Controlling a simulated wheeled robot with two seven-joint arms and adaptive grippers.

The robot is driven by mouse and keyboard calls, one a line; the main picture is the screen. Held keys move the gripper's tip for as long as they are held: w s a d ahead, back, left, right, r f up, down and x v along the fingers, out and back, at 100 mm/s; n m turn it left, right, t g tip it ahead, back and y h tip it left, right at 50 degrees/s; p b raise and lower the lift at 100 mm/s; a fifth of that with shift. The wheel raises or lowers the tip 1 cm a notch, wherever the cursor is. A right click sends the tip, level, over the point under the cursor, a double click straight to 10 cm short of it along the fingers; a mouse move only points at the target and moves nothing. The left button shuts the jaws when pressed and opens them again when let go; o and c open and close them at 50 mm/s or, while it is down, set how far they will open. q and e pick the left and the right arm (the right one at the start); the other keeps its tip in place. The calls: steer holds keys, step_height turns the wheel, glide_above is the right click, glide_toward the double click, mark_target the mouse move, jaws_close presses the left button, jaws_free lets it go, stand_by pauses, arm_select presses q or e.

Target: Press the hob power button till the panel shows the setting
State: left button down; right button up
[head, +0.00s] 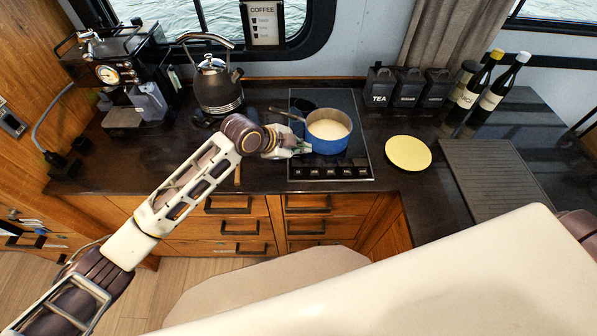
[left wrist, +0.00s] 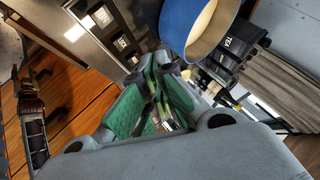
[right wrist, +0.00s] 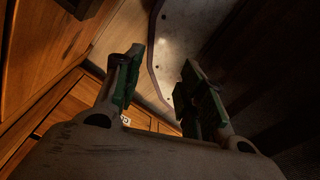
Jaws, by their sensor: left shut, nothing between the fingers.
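The black glass hob (head: 345,105) is set in the dark counter, with a row of several dark buttons (head: 330,172) along its front edge. Its panel strip (left wrist: 108,32) shows small light marks in the left wrist view; I cannot read a setting on it. A blue pot (head: 328,143) of pale contents stands on the hob, and it also shows in the left wrist view (left wrist: 183,32). My left gripper (head: 303,148) is shut and empty, beside the pot's left side and behind the button row. My right gripper (right wrist: 160,88) is open and empty, away from the hob.
A kettle (head: 217,88) and coffee machine (head: 112,75) stand left of the hob. A yellow plate (head: 408,153), black canisters (head: 408,88), two bottles (head: 495,85) and a grey ribbed board (head: 490,178) are to the right. Wooden drawers (head: 225,228) lie below.

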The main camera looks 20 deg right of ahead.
mark_target(300, 174)
arm_select(q)
steer(key=shift+f+b, duration=1.65)
steer(key=shift+f, duration=0.8)
steer(key=shift+f+b, duration=0.6)
steer(key=shift+f, duration=0.15)
steer(key=shift+f+b, duration=0.55)
steer(key=shift+f, duration=0.6)
arm_select(e)
steer(key=f, duration=0.3)
steer(key=d+f, duration=0.1)
steer(key=f, duration=0.1)
steer(key=shift+f, duration=0.25)
steer(key=shift+d, duration=0.3)
steer(key=shift+a, duration=0.3)
arm_select(q)
steer(key=shift+f, duration=0.45)
